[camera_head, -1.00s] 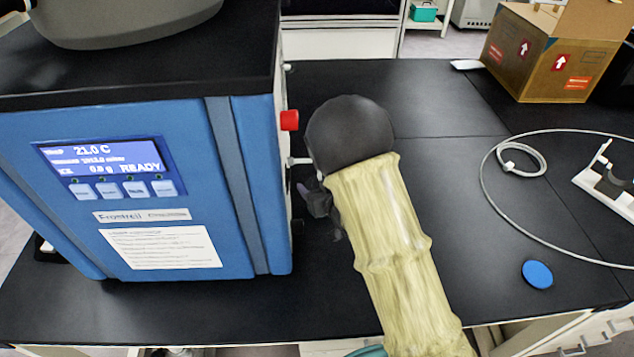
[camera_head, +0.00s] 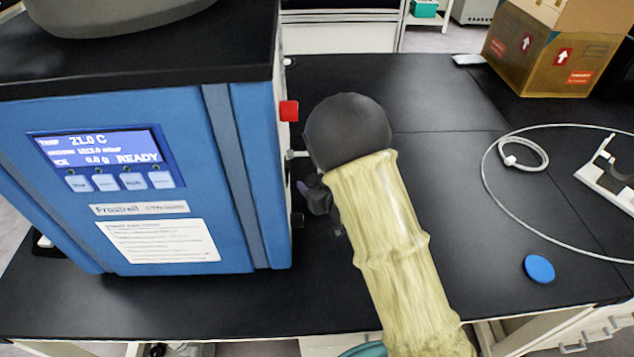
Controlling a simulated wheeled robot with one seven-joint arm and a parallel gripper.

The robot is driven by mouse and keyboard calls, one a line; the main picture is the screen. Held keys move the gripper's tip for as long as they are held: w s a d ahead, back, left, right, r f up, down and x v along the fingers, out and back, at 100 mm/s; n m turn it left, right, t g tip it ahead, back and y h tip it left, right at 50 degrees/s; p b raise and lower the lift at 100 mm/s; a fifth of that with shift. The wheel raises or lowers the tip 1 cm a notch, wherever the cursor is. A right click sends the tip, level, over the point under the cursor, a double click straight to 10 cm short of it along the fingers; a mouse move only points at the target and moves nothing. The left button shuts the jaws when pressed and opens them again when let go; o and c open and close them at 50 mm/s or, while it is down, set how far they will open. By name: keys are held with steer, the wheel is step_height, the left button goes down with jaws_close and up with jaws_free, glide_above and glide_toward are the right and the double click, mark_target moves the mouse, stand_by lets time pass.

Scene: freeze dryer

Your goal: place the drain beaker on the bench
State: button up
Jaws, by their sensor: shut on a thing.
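My gripper (camera_head: 318,198) is small and dark beside the right side of the blue freeze dryer (camera_head: 250,160), mostly hidden by my dark wrist and pale yellow sleeved arm. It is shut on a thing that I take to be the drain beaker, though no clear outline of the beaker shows. The black bench top (camera_head: 470,230) spreads under the dryer and to the right. I cannot tell how far the gripper is above the bench.
A red knob (camera_head: 288,110) and a small pale port (camera_head: 297,155) stick out of the dryer's side near my wrist. A blue disc (camera_head: 539,268), a looped white cable (camera_head: 490,185) and a cardboard box (camera_head: 550,50) lie to the right. The bench between is clear.

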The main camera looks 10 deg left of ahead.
steer(key=shift+f, duration=0.25)
steer(key=o, duration=1.2)
steer(key=shift+s, duration=0.1)
steer(key=v, duration=0.8)
steer(key=shift+s+d+r+p, duration=0.2)
steer(key=shift+d+r+p, duration=0.05)
steer(key=shift+r+p, duration=0.15)
steer(key=shift+p, duration=0.45)
steer(key=p, duration=0.3)
steer(key=shift+s+d+r, duration=0.1)
steer(key=shift+s+d, duration=0.1)
steer(key=shift+s, duration=0.1)
steer(key=shift+s+p, duration=0.1)
steer(key=shift+p, duration=0.55)
